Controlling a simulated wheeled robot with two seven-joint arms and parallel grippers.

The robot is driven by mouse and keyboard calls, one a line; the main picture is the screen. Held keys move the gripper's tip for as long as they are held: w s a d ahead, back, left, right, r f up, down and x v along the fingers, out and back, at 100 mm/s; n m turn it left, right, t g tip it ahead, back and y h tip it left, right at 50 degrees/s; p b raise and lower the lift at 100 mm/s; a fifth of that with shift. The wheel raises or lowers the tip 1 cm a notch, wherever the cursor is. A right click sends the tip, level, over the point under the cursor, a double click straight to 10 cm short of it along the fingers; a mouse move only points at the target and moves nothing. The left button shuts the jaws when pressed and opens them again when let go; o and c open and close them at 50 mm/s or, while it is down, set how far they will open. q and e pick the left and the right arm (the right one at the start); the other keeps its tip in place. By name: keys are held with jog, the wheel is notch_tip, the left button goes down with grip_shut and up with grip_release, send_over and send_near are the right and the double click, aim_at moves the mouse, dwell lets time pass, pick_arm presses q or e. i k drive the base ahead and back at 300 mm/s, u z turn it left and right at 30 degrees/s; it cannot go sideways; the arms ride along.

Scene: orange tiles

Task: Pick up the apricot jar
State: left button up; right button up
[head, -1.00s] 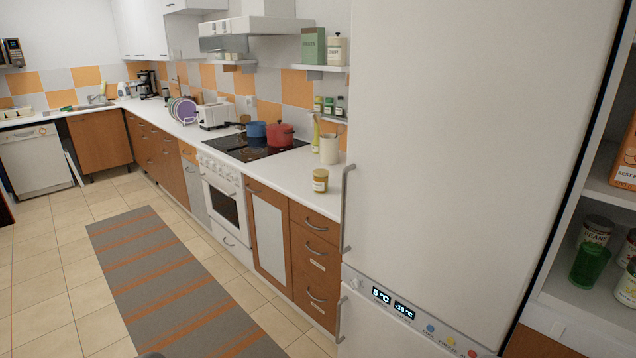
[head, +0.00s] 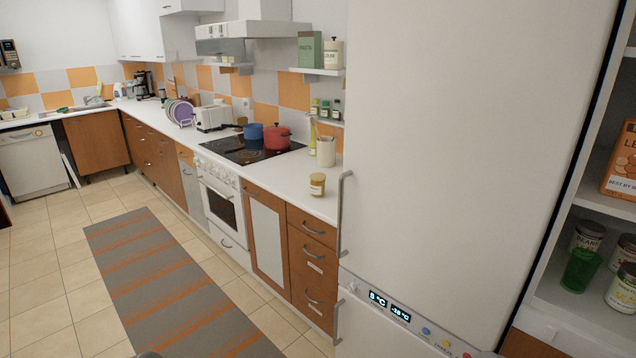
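A small jar (head: 317,184) with a yellow-gold lid and a pale label stands upright on the white counter (head: 290,178), near its front edge and left of the fridge. Its label is too small to read, so I cannot tell if it is the apricot jar. Neither of my grippers shows in the head view.
The tall white fridge (head: 450,150) fills the middle right. A white utensil pot (head: 326,152) stands behind the jar. A blue pot (head: 253,132) and a red pot (head: 277,136) are on the stove. Open shelves (head: 590,298) hold cans at right. A striped rug (head: 165,275) lies on clear floor.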

aim_at(317, 180)
jog(key=u, duration=0.5)
jog(key=i, duration=1.25)
jog(key=u, duration=0.4)
